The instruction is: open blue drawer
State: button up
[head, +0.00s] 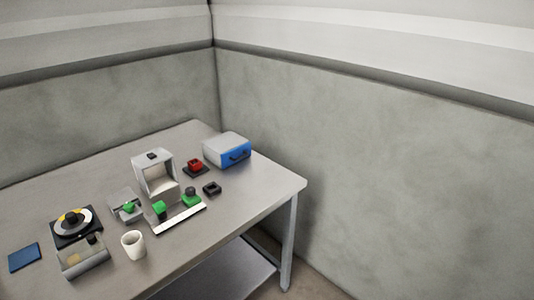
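The blue drawer (236,155) is the front of a small white-topped cabinet (225,140) near the far right end of the table. A dark handle shows on its blue front. The drawer looks closed, with its front flush against the cabinet body. My gripper is not in view.
The grey table (265,188) holds a white arch-shaped stand (154,172), a red button block (195,166), a small black square piece (212,188), a white cup (133,245), a reel unit (75,224) and a blue pad (24,257). Bare tabletop lies right of the drawer front.

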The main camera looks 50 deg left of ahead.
aim_at(232, 157)
jog(key=u, duration=0.05)
jog(key=k, duration=1.6)
jog(key=u, duration=1.5)
jog(key=i, duration=2.05)
jog(key=z, duration=0.1)
jog(key=k, duration=1.2)
